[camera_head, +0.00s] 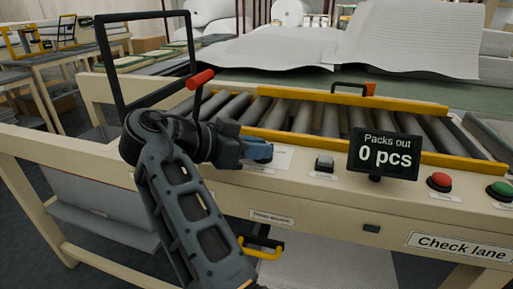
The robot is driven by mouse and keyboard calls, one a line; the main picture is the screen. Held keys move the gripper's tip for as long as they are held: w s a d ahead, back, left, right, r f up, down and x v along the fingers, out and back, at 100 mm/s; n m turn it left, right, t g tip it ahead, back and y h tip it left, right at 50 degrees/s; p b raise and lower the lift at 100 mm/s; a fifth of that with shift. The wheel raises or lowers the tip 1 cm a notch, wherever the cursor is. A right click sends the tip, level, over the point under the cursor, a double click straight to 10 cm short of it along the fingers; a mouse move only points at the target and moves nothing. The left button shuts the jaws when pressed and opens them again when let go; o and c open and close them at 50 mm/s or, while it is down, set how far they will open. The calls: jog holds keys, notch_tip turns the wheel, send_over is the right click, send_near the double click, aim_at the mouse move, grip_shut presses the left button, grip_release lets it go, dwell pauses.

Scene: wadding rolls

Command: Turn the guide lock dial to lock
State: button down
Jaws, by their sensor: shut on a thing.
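My gripper (259,151) is at the front panel of the check lane, left of the small grey square switch. Its bluish fingers are shut on the guide lock dial, which they hide, so I cannot tell which way the dial points. A white label plate (283,158) shows just beside the fingers; its text is too small to read. Yellow guide rails run along the front (378,149) and back (355,97) of the roller bed.
A black display (384,154) reads "Packs out 0 pcs". A grey switch (324,162), a red button (439,181) and a green button (500,190) line the panel. A red-handled lever (200,79) stands behind my arm. A yellow handle (264,250) hangs below.

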jog(key=c, duration=1.1)
grip_release()
jog(key=shift+c, duration=0.2)
jog(key=v, duration=0.7)
jog(key=shift+s+a, duration=0.15)
jog(key=shift+a, duration=0.2)
jog(key=shift+a, duration=0.1)
